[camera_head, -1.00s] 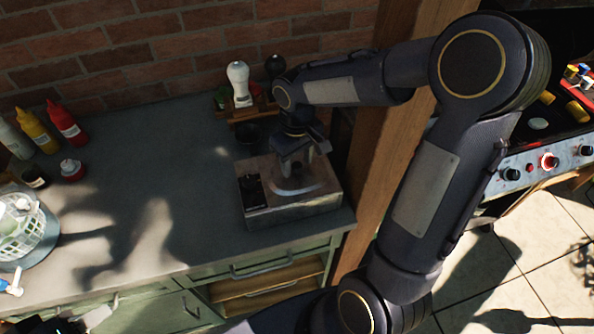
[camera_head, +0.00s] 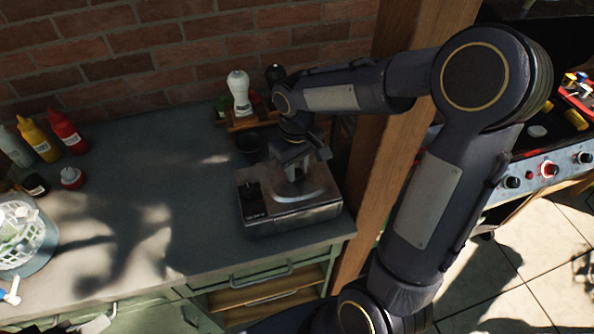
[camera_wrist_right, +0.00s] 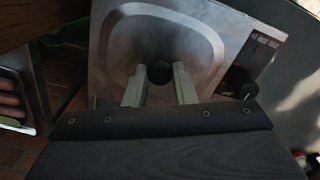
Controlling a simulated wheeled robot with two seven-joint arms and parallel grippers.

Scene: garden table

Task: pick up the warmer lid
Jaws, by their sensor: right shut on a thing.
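The warmer (camera_head: 290,217) is a metal box with a dark control panel on the counter's right end. Its shiny warmer lid (camera_head: 318,190) sits on its top; in the wrist view the lid (camera_wrist_right: 125,45) is a rounded metal panel with a dark round knob (camera_wrist_right: 159,73). My right gripper (camera_head: 293,172) is above the lid, pointing down. In the wrist view its two grey fingers (camera_wrist_right: 159,86) stand either side of the knob and are shut on it. A dark and pale shape at the bottom left edge may be my left gripper (camera_head: 88,325); its jaws are unclear.
A wooden post (camera_head: 369,185) stands right of the warmer. A wooden rack (camera_head: 244,124) with a white mill (camera_head: 239,92) and a dark bowl (camera_head: 249,143) are behind it. Sauce bottles (camera_head: 66,131) and a white basket (camera_head: 20,238) are at the left. The middle counter is clear.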

